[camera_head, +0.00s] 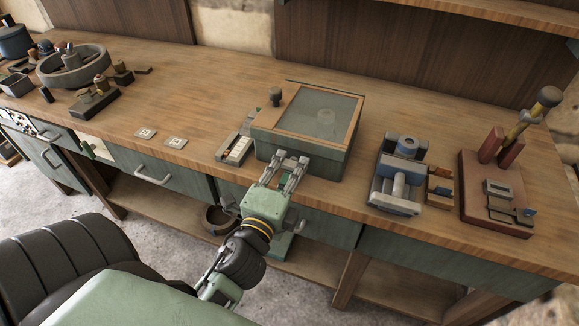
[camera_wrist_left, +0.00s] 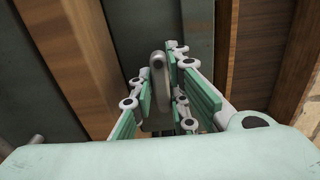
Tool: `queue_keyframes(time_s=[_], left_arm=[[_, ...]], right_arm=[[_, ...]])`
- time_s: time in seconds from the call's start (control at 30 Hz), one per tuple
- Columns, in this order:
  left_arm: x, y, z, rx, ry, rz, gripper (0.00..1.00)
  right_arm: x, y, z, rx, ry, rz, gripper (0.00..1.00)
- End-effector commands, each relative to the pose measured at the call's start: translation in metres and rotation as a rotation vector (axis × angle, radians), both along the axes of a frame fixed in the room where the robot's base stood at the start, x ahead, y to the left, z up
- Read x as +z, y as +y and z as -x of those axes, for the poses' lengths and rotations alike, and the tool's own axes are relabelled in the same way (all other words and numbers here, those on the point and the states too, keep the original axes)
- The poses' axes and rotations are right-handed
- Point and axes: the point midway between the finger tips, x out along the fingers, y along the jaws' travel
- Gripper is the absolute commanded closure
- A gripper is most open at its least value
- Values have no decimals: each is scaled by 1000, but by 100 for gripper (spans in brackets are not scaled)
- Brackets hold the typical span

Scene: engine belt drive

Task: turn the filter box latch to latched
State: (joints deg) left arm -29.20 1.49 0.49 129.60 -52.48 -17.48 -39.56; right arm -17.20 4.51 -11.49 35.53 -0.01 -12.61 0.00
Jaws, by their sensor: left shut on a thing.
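The filter box (camera_head: 262,139) is a green box with a wood-framed lid and a dark glass-like panel, standing near the bench's front edge. My left gripper (camera_head: 291,160) is at the front face of the box. In the left wrist view, its green-padded fingers stand on both sides of a grey, rounded bar, the latch (camera_wrist_left: 159,80), and are shut on it. The bar looks roughly upright in that view. In the head view the latch is hidden by the fingers, so its exact angle against the box is unclear. My right gripper is not in view.
A small tray with pale blocks (camera_head: 238,150) sits just left of the box. A grey vice-like fixture (camera_head: 396,186) and a red-brown board with a lever (camera_head: 492,200) stand to the right. Two small tiles (camera_head: 177,142) lie on the left. The bench behind the box is clear.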

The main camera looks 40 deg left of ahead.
Motion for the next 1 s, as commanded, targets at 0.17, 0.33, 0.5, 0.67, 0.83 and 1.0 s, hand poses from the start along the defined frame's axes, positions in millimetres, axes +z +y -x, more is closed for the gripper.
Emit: queue_keyframes(time_s=[0.17,0.33,0.5,0.67,0.83,1.0], left_arm=[[3,0,0,-1,-13,23,100],[3,0,-1,0,-14,27,100],[4,0,-1,0,-14,25,100],[4,0,-1,0,-13,25,76],[2,0,0,0,-11,25,68],[1,0,0,0,-9,26,68]], right_arm=[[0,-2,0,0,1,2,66],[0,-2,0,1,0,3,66],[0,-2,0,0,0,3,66],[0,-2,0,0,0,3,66],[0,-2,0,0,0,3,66],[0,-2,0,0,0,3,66]])
